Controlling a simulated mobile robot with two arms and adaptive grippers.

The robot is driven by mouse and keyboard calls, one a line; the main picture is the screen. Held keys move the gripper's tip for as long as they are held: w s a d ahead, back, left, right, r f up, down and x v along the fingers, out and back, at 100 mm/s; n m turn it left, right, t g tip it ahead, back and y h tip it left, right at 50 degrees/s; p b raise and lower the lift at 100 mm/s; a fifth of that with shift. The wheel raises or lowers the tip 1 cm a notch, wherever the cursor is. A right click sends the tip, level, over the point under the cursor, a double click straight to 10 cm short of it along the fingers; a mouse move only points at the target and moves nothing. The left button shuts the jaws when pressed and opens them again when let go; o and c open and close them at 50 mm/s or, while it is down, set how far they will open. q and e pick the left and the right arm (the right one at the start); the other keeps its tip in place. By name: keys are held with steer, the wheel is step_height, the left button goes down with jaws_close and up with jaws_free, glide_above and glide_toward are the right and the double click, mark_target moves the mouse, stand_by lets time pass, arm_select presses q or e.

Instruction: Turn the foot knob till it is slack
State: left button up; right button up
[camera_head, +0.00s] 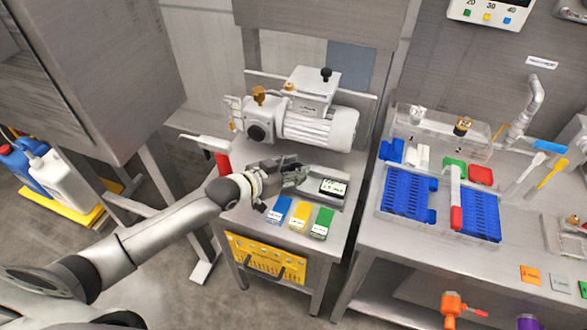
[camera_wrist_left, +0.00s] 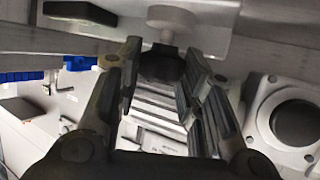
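The white pump with its ribbed motor (camera_head: 318,128) stands on the steel table. My left gripper (camera_head: 294,176) is low in front of it, close to the table top; the foot knob is hidden there in the head view. In the left wrist view a dark knob (camera_wrist_left: 162,64), which looks like the foot knob, sits between the fingertips of my left gripper (camera_wrist_left: 163,70), below a pale rounded part. The fingers appear to touch it on both sides. Whether it is slack does not show. My right gripper is not in view.
A yellow panel (camera_head: 266,258) hangs on the table front.

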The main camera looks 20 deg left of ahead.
arm_select(q)
steer(key=o, duration=0.4)
steer(key=v, duration=1.2)
steer(key=shift+d, duration=0.1)
stand_by(0.4)
